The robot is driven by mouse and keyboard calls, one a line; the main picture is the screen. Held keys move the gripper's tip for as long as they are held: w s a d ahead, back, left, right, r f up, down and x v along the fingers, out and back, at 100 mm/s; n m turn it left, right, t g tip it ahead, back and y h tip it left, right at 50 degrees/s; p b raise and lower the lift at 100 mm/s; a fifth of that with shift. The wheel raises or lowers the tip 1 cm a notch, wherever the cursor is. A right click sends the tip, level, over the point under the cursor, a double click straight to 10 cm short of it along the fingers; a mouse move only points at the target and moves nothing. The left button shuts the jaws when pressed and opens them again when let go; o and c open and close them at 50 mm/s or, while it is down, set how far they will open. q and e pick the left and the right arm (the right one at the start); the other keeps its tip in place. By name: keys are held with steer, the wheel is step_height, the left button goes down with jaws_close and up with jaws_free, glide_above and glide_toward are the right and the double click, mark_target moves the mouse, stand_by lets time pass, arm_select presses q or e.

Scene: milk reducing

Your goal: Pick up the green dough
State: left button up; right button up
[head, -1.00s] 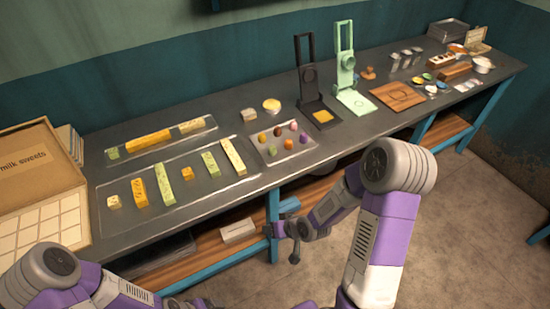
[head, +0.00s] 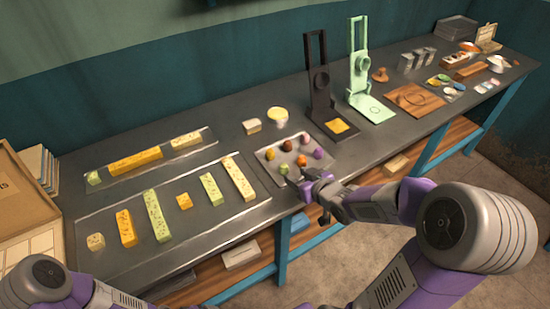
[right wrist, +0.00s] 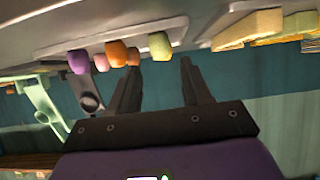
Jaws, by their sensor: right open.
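The green dough (head: 283,168) is a small ball at the front of the dough tray (head: 268,155), partly close behind my right fingertips. In the right wrist view the green dough (right wrist: 159,45) appears just beyond the gap between the two fingers. My right gripper (head: 291,182) is open and empty at the tray's front edge; its fingers also show spread in the right wrist view (right wrist: 159,67). Whether the fingers touch the dough cannot be told. Only part of my left arm shows at the lower left; its gripper is out of view.
An orange ball (head: 299,160) and a purple ball (head: 318,153) lie near the green dough, with several others. A larger tray of sweet bars (head: 95,225) lies to the left. A black press (head: 320,95) and a green press (head: 360,80) stand behind to the right.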

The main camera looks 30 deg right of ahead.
mark_target(282, 168)
steer(key=shift+w+f, duration=0.3)
steer(key=shift+w, duration=0.3)
steer(key=shift+w+a+f+b, duration=0.1)
steer(key=shift+w+f+b, duration=0.35)
steer(key=shift+b, duration=0.35)
steer(key=b+x, duration=0.2)
steer(key=x, duration=0.3)
steer(key=shift+r, duration=0.25)
steer(key=shift+c, duration=0.3)
steer(key=c, duration=0.7)
